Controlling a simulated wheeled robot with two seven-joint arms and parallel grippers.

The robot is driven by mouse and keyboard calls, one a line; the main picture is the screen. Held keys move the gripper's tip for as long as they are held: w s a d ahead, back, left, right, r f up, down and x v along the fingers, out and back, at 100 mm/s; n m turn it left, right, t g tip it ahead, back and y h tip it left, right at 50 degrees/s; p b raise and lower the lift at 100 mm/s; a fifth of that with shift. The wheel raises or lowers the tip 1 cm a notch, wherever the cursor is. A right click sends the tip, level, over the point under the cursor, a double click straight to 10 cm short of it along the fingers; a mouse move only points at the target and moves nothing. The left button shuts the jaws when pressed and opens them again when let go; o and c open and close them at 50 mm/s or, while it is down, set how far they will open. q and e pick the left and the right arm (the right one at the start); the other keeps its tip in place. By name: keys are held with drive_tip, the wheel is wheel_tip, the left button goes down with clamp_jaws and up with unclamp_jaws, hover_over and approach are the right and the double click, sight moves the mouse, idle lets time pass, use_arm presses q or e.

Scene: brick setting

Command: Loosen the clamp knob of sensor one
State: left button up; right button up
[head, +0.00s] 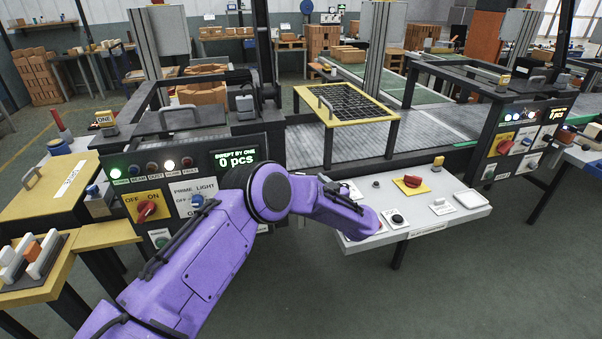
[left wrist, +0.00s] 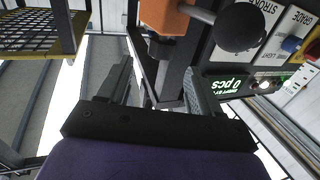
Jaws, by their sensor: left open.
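A small sensor box labelled ONE (head: 104,118) sits on the machine at the left in the head view. I cannot make out its clamp knob for certain. In the left wrist view a black ball knob (left wrist: 238,32) on a grey rod stands beside an orange block (left wrist: 165,16), near a label reading STROKE; I cannot tell whether it belongs to sensor one. My left gripper (left wrist: 157,70) is open, with dark machine parts beyond its fingers and nothing visibly gripped. My purple left arm hides it in the head view. My right gripper is not in view.
A control panel (head: 150,181) with a red switch and a lit display (head: 237,160) reading 0 pcs is partly behind my arm. A grey shelf with buttons (head: 440,215) is at the right. A yellow-framed mesh guard (head: 345,103) stands behind. The floor in front is clear.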

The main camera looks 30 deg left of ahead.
use_arm(q)
drive_tip(key=p+x, duration=0.1)
drive_tip(key=x, duration=0.4)
drive_tip(key=shift+a, duration=0.4)
drive_tip(key=shift+w+a, duration=0.3)
drive_tip(key=shift+a, duration=0.15)
drive_tip(key=c, duration=1)
drive_tip(key=shift+o, duration=0.2)
drive_tip(key=n+g+b, duration=0.1)
drive_tip(key=g+b, duration=0.1)
drive_tip(key=b, duration=0.2)
drive_tip(key=n+g+y+b, duration=0.1)
drive_tip(key=n+g+b, duration=0.1)
drive_tip(key=b, duration=0.3)
drive_tip(key=n+g+b, duration=0.1)
drive_tip(key=g+b, duration=0.1)
drive_tip(key=b, duration=0.3)
drive_tip(key=shift+f+g+y, duration=0.3)
drive_tip(key=shift+g, duration=0.1)
drive_tip(key=shift+r+n+b, duration=0.25)
drive_tip(key=shift+n+b, duration=0.15)
drive_tip(key=shift+r+g, duration=0.1)
drive_tip(key=shift+g, duration=0.2)
drive_tip(key=o, duration=1)
drive_tip(key=shift+c, duration=0.2)
